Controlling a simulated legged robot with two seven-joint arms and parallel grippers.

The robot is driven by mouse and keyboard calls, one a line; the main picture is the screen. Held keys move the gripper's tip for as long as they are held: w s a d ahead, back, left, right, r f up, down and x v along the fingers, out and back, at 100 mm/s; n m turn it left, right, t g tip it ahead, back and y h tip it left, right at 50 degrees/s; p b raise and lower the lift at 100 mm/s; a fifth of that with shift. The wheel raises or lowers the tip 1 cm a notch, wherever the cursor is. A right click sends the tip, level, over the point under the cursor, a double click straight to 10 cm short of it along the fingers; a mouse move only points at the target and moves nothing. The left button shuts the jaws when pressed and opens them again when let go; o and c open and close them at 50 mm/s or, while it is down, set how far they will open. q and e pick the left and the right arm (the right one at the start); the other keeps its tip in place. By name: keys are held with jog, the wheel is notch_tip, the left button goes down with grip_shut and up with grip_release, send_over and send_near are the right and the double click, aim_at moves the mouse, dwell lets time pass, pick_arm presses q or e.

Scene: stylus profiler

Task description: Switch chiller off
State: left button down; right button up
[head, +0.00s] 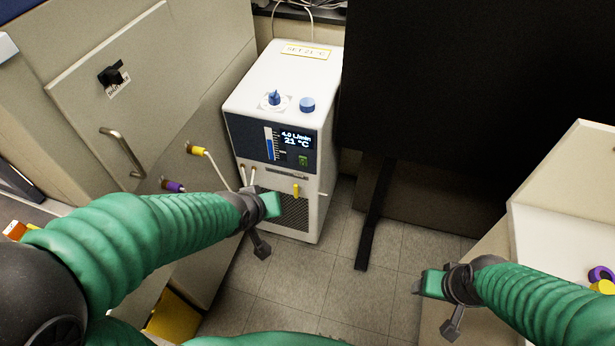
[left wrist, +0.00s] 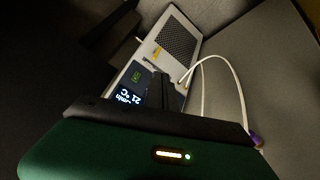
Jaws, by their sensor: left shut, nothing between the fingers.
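The chiller (head: 285,85) is a white box on the floor with a dark front panel. Its lit display (head: 297,140) reads 4.0 L/min and 21 °C. A small green switch (head: 303,160) sits below the display; it also shows in the left wrist view (left wrist: 135,77). Two blue knobs stand on top, one pointed (head: 274,97) and one round (head: 307,104). My left gripper (head: 271,205) is shut and empty, in front of the chiller's lower front and below the switch in the head view. My right gripper (head: 432,284) is at lower right, away from the chiller; its finger gap is not clear.
White hoses (head: 222,169) run from the chiller to yellow (head: 198,150) and purple (head: 173,186) fittings on the cabinet (head: 150,70) at left. A dark panel (head: 430,90) with a foot stands to the right. Grey tiled floor (head: 310,290) is clear between.

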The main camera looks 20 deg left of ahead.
pick_arm(q)
jog(key=w+f+n+t+b, duration=0.5)
jog(key=f+b, duration=0.3)
jog(key=b, duration=1.2)
jog(key=w+f+n+t+b, duration=0.4)
jog(key=f+n+t+b, duration=0.3)
jog(key=b, duration=1.3)
jog(key=shift+w+d+f+n+h, duration=0.15)
jog(key=shift+w+f+n+h, duration=0.15)
jog(key=shift+w+f+h, duration=0.1)
jog(key=p, duration=1)
send_near(303, 161)
jog(key=w, duration=0.4)
jog(key=w+r, duration=0.1)
jog(key=w, duration=0.1)
jog(key=shift+w+d, duration=0.1)
jog(key=shift+w, duration=0.3)
